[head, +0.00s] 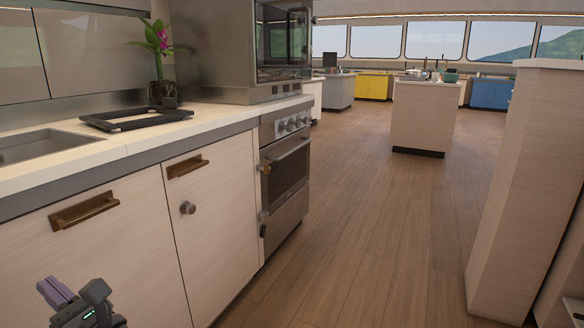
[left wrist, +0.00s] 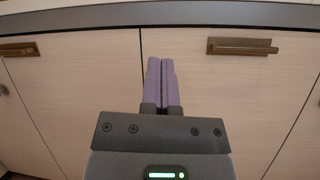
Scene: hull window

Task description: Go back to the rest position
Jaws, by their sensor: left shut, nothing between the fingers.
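My left gripper (head: 62,292) shows at the bottom left of the head view, low in front of the pale cabinet doors (head: 220,205). In the left wrist view its two purple fingers (left wrist: 162,82) are together with nothing between them. They point toward the cabinet front, near the seam between two doors. A brown handle (left wrist: 242,46) is up and to the right of the fingers, apart from them. My right gripper is in neither view.
The counter (head: 100,150) runs along the left with a sink (head: 40,143), a black tray (head: 135,117) and a potted orchid (head: 162,60). An oven (head: 287,170) stands beyond. A pale cabinet block (head: 520,180) is at right. The wooden floor (head: 370,240) between is clear.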

